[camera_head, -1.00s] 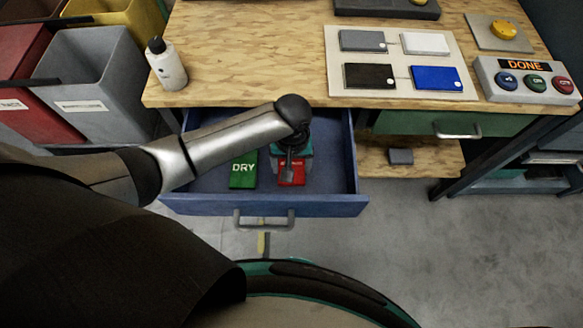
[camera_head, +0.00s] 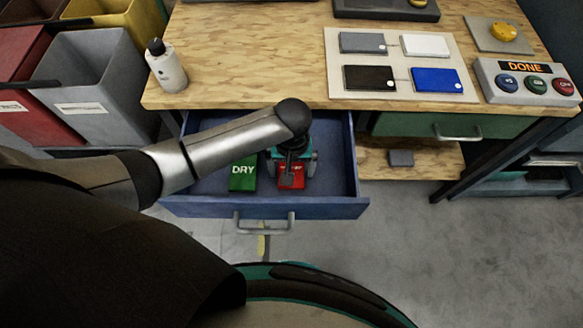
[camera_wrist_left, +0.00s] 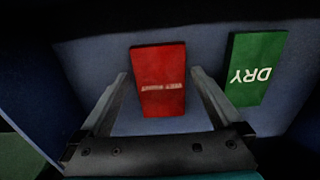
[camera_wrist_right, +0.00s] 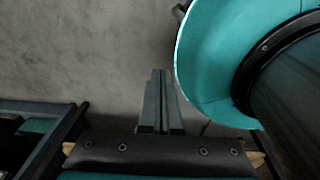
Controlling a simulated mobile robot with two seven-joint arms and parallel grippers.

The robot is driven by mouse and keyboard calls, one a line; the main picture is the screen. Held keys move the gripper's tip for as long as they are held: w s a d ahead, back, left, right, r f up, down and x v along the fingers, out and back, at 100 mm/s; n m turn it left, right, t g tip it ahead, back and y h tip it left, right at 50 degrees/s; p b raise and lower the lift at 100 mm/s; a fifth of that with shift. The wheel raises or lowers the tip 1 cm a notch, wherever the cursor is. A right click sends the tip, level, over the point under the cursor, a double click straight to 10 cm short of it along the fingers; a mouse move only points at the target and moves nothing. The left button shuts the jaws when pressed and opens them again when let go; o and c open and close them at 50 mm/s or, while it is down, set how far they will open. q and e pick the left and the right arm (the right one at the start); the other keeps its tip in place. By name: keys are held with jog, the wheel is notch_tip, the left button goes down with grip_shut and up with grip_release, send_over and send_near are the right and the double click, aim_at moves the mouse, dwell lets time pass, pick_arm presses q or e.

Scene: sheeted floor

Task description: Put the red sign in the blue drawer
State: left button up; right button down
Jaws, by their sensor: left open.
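The red sign (camera_head: 291,182) lies flat on the floor of the open blue drawer (camera_head: 200,207), to the right of the green DRY sign (camera_head: 243,176). In the left wrist view the red sign (camera_wrist_left: 163,95) lies between the spread fingers of my left gripper (camera_wrist_left: 160,73), with gaps on both sides. My left gripper (camera_head: 292,167) is over the sign inside the drawer. The green sign (camera_wrist_left: 256,68) is just outside the right finger. My right gripper (camera_wrist_right: 158,78) has its fingers together, with nothing between them, over the grey floor. It is not in the head view.
A wooden worktop (camera_head: 260,60) is above the drawer, with a white bottle (camera_head: 167,70), a board of coloured plates (camera_head: 395,88) and a button box (camera_head: 528,80). A green drawer (camera_head: 410,124) is shut. Bins (camera_head: 85,75) stand at left. Grey floor is free in front.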

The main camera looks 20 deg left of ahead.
pick_arm(q)
notch_tip(320, 180, up, 12)
jog(key=p, duration=0.4)
jog(key=shift+f, duration=0.15)
pick_arm(e)
jog(key=r, duration=0.1)
jog(key=s+a+r, duration=0.1)
jog(key=r, duration=0.2)
jog(key=shift+s+a+r, duration=0.25)
jog(key=shift+a+r, duration=0.05)
jog(key=shift+r, duration=0.05)
jog(key=shift+d, duration=0.2)
